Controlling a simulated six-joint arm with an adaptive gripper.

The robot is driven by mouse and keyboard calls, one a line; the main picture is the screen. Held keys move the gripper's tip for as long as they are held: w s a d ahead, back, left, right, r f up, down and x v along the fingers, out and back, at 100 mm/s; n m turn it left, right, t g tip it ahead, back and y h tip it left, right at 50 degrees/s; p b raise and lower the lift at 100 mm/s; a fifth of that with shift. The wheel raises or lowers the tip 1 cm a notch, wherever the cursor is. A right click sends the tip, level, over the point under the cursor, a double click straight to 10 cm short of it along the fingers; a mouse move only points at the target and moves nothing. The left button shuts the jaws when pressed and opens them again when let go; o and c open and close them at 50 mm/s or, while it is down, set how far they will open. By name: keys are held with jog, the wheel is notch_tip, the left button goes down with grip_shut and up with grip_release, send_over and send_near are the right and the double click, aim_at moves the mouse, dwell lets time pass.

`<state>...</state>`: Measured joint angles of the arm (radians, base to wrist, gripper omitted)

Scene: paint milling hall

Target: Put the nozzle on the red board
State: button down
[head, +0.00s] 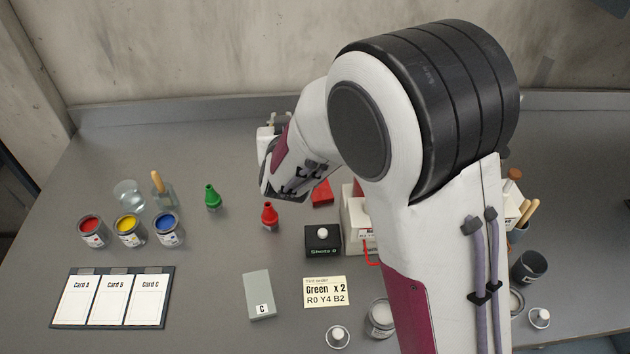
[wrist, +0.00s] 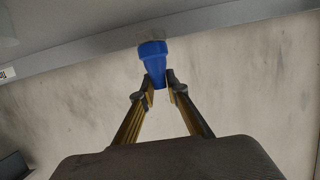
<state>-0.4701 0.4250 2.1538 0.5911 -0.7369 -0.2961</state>
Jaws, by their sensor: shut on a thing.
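My gripper (wrist: 156,84) is shut on a blue nozzle (wrist: 152,62), which sticks out beyond the fingertips in the wrist view. The head view does not show the fingers or the blue nozzle; my arm hides them. A small red block or board (head: 322,193) lies on the bench just below my arm, partly hidden. A green nozzle (head: 213,199) and a red nozzle (head: 270,217) stand upright on the bench, apart from it.
Open red (head: 91,233), yellow (head: 130,231) and blue (head: 168,230) paint cans stand at the left, near a card board (head: 56,318). A black box (head: 323,250) with a white knob, a grey block (head: 259,298) and an order note (head: 325,292) are in front. The back left bench is clear.

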jog(key=s+d+m+h, duration=0.1)
jog(key=s+d+h, duration=0.1)
jog(key=d, duration=0.6)
jog(key=shift+s+f+m+h, duration=0.2)
jog(key=shift+s+m+h, duration=0.2)
jog(key=shift+s, duration=0.35)
jog(key=shift+f, duration=0.1)
send_over(319, 187)
jog(key=shift+w+f, duration=0.15)
jog(key=shift+f, duration=1.3)
jog(key=shift+w+f, duration=0.15)
jog(key=shift+f, duration=1.25)
jog(key=shift+f, duration=2.05)
jog(key=shift+f, duration=0.1)
jog(key=c, duration=2)
grip_release()
